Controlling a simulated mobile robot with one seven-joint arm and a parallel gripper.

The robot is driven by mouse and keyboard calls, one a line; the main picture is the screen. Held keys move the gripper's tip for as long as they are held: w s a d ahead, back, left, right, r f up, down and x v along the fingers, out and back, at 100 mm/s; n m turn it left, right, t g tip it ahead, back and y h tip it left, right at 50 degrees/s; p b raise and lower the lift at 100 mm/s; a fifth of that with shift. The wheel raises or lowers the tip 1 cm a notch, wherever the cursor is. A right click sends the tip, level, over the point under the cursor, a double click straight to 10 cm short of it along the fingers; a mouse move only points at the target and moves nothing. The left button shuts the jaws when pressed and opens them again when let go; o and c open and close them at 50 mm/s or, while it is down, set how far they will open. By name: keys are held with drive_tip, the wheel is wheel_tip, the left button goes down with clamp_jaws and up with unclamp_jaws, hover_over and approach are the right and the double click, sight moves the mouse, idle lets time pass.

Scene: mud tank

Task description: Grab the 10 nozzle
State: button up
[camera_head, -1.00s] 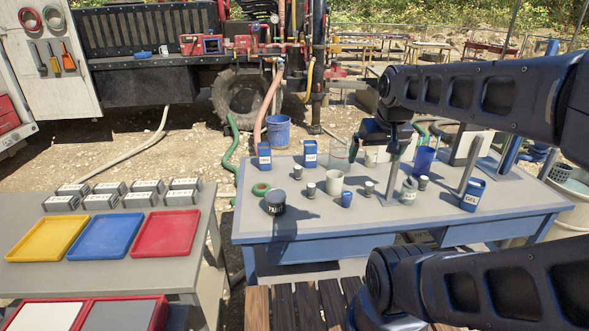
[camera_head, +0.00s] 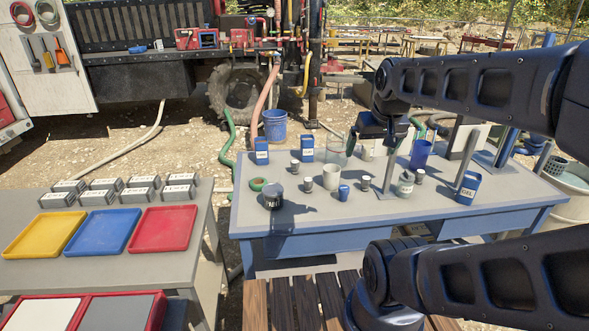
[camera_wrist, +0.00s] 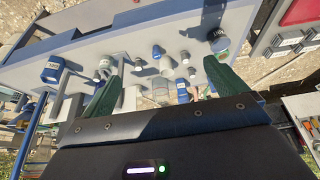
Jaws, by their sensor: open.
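Several small grey nozzle-like cylinders stand upright on the blue-edged table, among them a back-left one (camera_head: 295,167), a front-left one (camera_head: 308,184), a middle one (camera_head: 366,184) and a right one (camera_head: 418,177). Their markings are too small to read, so I cannot tell which is the 10 nozzle. My gripper (camera_head: 385,137) hangs above the table's back part, apart from the cylinders. In the wrist view its green fingers (camera_wrist: 163,85) are spread wide with nothing held. Small cylinders also show beyond the fingers there.
A metal post (camera_head: 387,178) rises nearby. The table's front strip is clear.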

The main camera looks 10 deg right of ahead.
drive_tip(key=c, duration=0.7)
drive_tip(key=shift+o, duration=0.2)
drive_tip(key=n+g+h, duration=0.2)
drive_tip(key=n+g, duration=0.2)
drive_tip(key=n, duration=1.5)
hover_over(295, 162)
drive_tip(key=a, duration=0.1)
drive_tip(key=f, duration=2.7)
drive_tip(key=shift+s+a+f, duration=0.15)
drive_tip(key=shift+a+f, duration=0.05)
drive_tip(key=shift+f, duration=0.05)
drive_tip(key=shift+w+d+f, duration=0.1)
drive_tip(key=shift+d+f, duration=0.2)
drive_tip(key=shift+f, duration=1.5)
drive_tip(key=shift+w+d+f, duration=0.1)
drive_tip(key=shift+d+f, duration=0.15)
drive_tip(key=shift+f, duration=1.6)
drive_tip(key=shift+w+d+f, duration=0.1)
drive_tip(key=shift+d+f, duration=0.2)
drive_tip(key=shift+f, duration=1.5)
